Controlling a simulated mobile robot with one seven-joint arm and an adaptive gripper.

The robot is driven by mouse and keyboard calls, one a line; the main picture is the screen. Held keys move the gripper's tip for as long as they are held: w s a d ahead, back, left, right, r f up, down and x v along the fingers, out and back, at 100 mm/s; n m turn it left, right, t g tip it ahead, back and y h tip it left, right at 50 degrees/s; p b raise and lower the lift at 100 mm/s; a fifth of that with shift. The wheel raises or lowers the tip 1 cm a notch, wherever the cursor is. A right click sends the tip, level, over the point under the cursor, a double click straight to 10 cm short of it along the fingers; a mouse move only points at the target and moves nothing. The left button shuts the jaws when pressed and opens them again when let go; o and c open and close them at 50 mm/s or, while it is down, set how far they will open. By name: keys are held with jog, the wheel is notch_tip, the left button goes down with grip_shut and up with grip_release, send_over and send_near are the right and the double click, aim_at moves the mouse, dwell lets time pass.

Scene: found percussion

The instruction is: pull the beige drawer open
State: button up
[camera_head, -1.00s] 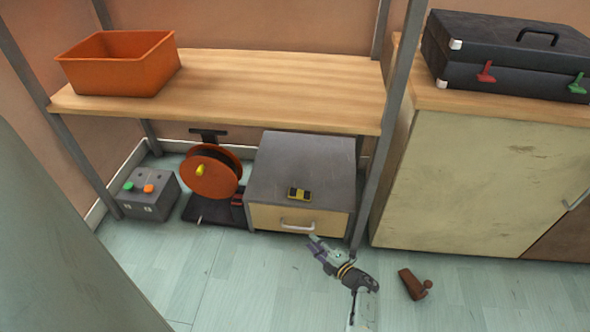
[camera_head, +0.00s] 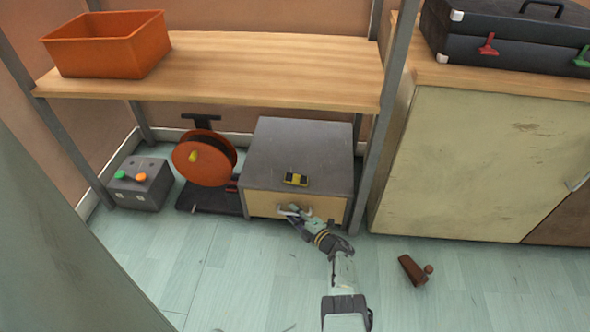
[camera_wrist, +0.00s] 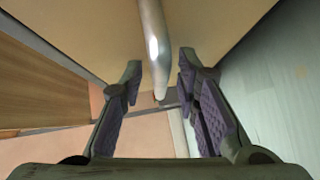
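The beige drawer (camera_head: 326,207) is the front of a low grey cabinet (camera_head: 300,150) under the shelf, and it looks flush with the cabinet. Its pale metal bar handle (camera_head: 281,210) is partly hidden by my gripper (camera_head: 294,212). In the wrist view, the handle (camera_wrist: 153,45) comes down between the two fingers of my gripper (camera_wrist: 160,72). The fingers are open, one on each side of the handle, with a gap visible on both sides. The beige drawer front (camera_wrist: 90,35) fills the upper part of that view.
A yellow and black object (camera_head: 296,180) lies on the cabinet. An orange reel (camera_head: 204,160) and a grey button box (camera_head: 140,183) stand to its left. A shelf post (camera_head: 378,140) rises close on its right. A brown wedge (camera_head: 411,270) lies on otherwise open floor.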

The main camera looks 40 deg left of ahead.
grip_shut()
dwell(0.7)
